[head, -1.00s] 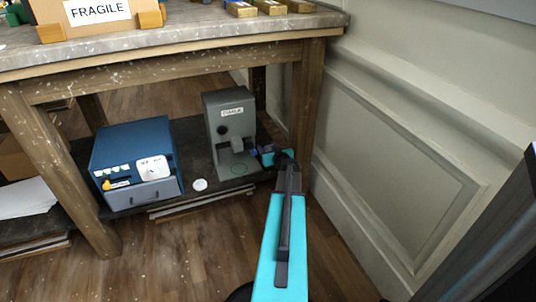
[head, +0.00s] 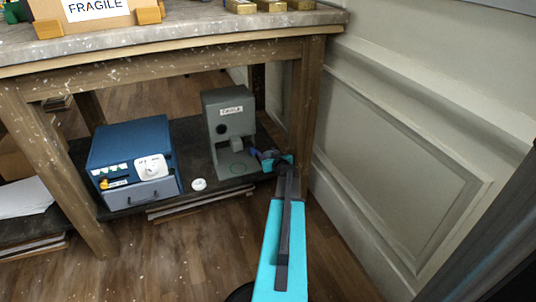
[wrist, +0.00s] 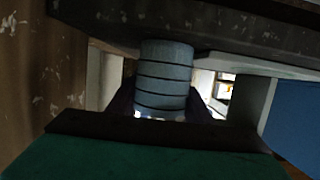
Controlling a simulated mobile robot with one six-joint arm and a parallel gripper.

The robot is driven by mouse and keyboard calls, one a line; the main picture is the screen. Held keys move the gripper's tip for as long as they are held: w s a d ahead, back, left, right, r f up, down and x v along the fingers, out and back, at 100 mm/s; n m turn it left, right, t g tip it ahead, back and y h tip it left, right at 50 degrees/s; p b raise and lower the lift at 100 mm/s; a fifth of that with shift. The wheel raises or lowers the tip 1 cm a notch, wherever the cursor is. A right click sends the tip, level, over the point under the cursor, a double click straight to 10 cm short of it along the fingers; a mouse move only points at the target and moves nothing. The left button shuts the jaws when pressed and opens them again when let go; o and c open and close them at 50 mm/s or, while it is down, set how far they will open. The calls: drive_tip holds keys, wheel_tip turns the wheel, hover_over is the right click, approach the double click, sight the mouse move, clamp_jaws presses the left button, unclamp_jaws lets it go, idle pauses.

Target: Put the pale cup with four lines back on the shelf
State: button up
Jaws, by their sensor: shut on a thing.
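The pale cup with four lines (wrist: 165,80) is in the middle of the wrist view, grey-white with dark rings around it. My gripper (head: 264,158) is shut on it; dark fingers show on both sides of the cup in the wrist view. In the head view my gripper is low over the right end of the dark lower shelf (head: 205,205), just right of the grey machine. I cannot make out the cup in the head view. Whether it touches the shelf, I cannot tell.
The grey machine (head: 229,108) with a label and a green ring at its base stands left of my gripper. A blue box with a drawer (head: 130,150) and a small white disc (head: 198,184) are further left. The table leg (head: 306,110) and panelled wall (head: 400,150) are close on the right.

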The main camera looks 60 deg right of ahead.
drive_tip(key=shift+f, duration=0.1)
drive_tip(key=o, duration=1.2)
drive_tip(key=shift+c, duration=0.2)
drive_tip(key=p+v, duration=0.2)
drive_tip(key=v, duration=1)
